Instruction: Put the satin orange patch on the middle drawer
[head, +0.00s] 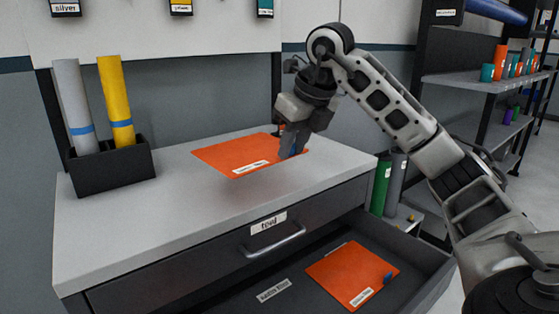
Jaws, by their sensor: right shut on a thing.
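An orange patch (225,152) with a small white label and a blue tab at its right end is over the grey cabinet top. My right gripper (291,143) is shut on its right end, by the blue tab. A soft shade below suggests it hangs slightly above the top. A second orange patch (345,272), with a label and blue tab, lies in the open drawer (425,258) below the closed drawer (200,268) marked "tool". The label writing on both patches is too small to read. My left gripper is out of view.
A black holder (112,168) with a grey roll (73,105) and a yellow roll (116,100) stands at the top's left. The open drawer juts out in front, with a label strip (273,291). Green and grey rolls (381,185) stand right of the cabinet. Shelves (480,80) stand behind.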

